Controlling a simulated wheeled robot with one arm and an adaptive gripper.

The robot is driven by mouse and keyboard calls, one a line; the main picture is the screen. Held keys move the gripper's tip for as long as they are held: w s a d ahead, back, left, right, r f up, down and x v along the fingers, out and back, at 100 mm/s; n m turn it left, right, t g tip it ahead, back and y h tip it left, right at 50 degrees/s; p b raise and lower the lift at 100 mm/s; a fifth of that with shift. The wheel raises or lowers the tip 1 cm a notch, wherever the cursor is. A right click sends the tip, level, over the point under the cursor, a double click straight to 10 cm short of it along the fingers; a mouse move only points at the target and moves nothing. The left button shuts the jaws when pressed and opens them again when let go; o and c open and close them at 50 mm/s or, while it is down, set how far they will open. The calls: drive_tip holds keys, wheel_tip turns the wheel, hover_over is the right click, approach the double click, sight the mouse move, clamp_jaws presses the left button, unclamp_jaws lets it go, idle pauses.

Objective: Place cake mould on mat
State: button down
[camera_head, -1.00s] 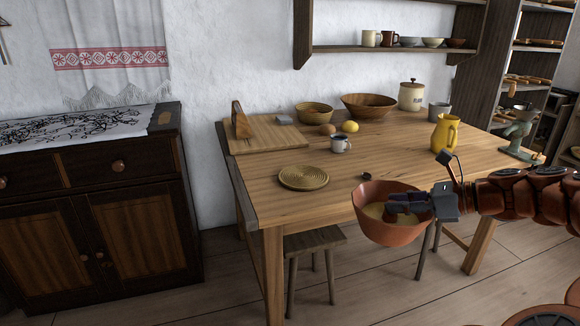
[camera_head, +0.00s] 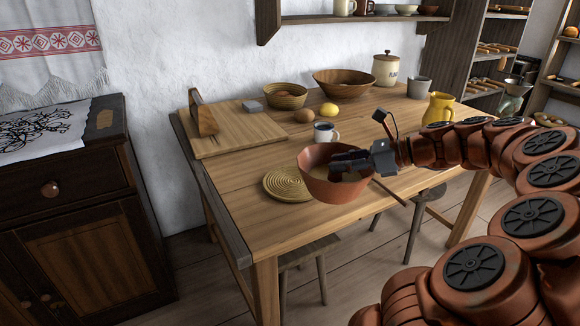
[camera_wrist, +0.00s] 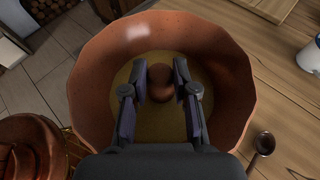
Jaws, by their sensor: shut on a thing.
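The cake mould (camera_head: 318,189) is a reddish-brown, faceted bowl with a yellowish inside. My gripper (camera_head: 346,163) reaches into it from the right, and in the wrist view (camera_wrist: 160,82) its two fingers are shut on the knob-like post in the mould's middle. The mould is upright or nearly so and seems held above the table's near part. The mat (camera_head: 276,184) is a round, coiled straw disc on the table, left of the mould in the head view. The mould hides its right part. The gap between them is hard to judge. The wrist view does not show the mat.
A white mug (camera_head: 325,134) stands just behind the mould. A dark spoon (camera_wrist: 264,143) lies beside the mould. The table's left front is clear.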

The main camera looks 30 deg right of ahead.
sight(327, 152)
drive_tip(key=shift+w+a+f+b, duration=0.45)
drive_tip(key=shift+w+f, duration=0.35)
drive_tip(key=shift+w, duration=1.6)
drive_tip(key=shift+w+a+f+b, duration=0.45)
drive_tip(key=shift+w+f, duration=0.4)
drive_tip(key=shift+w, duration=1.5)
drive_tip(key=shift+w+a+f+b, duration=0.3)
drive_tip(key=shift+w+f+b, duration=0.35)
drive_tip(key=shift+w, duration=1.75)
drive_tip(key=shift+f, duration=0.1)
drive_tip(key=c, duration=0.9)
unclamp_jaws()
drive_tip(key=shift+f, duration=0.15)
drive_tip(key=shift+s+d+r+p, duration=0.2)
drive_tip(key=shift+s+r+p, duration=0.05)
drive_tip(key=shift+r+p, duration=0.05)
drive_tip(key=p+v, duration=0.2)
drive_tip(key=v, duration=0.9)
drive_tip(key=shift+s+r, duration=0.1)
